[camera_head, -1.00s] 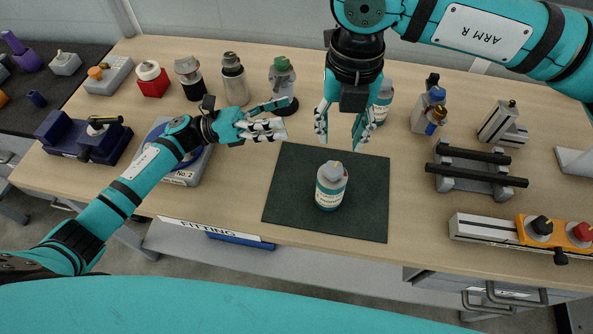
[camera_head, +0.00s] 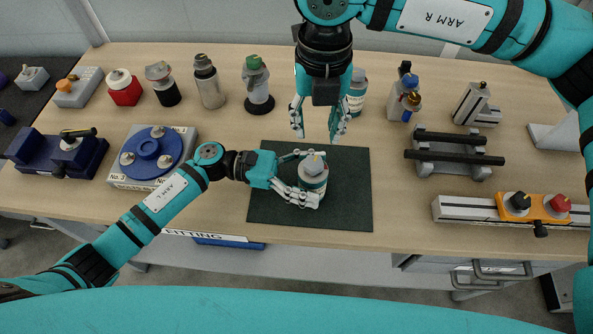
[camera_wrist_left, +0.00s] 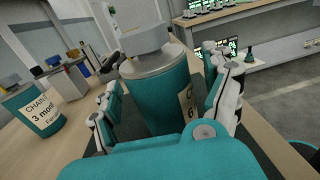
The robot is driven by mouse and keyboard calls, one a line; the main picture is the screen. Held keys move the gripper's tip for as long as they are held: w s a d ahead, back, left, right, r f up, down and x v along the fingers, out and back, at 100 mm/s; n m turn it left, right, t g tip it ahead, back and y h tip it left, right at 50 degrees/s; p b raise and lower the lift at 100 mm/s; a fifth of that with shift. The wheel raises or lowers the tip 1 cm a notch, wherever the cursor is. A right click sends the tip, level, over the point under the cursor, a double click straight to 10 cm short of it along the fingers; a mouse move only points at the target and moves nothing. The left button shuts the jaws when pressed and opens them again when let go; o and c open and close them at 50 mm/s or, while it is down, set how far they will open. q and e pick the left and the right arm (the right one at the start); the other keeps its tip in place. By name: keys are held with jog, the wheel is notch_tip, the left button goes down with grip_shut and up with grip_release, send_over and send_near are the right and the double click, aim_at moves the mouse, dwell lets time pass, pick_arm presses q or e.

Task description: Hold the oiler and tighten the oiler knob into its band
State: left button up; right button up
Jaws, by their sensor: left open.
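A teal and grey oiler (camera_head: 314,182) stands upright on the dark green mat (camera_head: 350,215). Its grey knob (camera_head: 314,163) sits on top; I cannot tell how tightly. In the left wrist view, the oiler (camera_wrist_left: 163,95) and knob (camera_wrist_left: 142,37) stand between my left fingers, with a labelled tag on the body. My left gripper (camera_head: 312,179) is open, with its fingers on either side of the oiler; contact is not clear. My right gripper (camera_head: 318,134) points down behind the oiler, fingers apart and empty.
A second teal oiler (camera_head: 357,92) stands behind my right gripper. Several bottles and knobbed parts line the back left. A blue round fixture (camera_head: 152,150) is left of the mat. A black-barred stand (camera_head: 453,155) and an orange knob block (camera_head: 530,207) are at right.

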pick_arm(q)
jog(key=shift+d, duration=0.2)
jog(key=c, duration=0.3)
dwell(0.7)
grip_shut()
dwell(0.4)
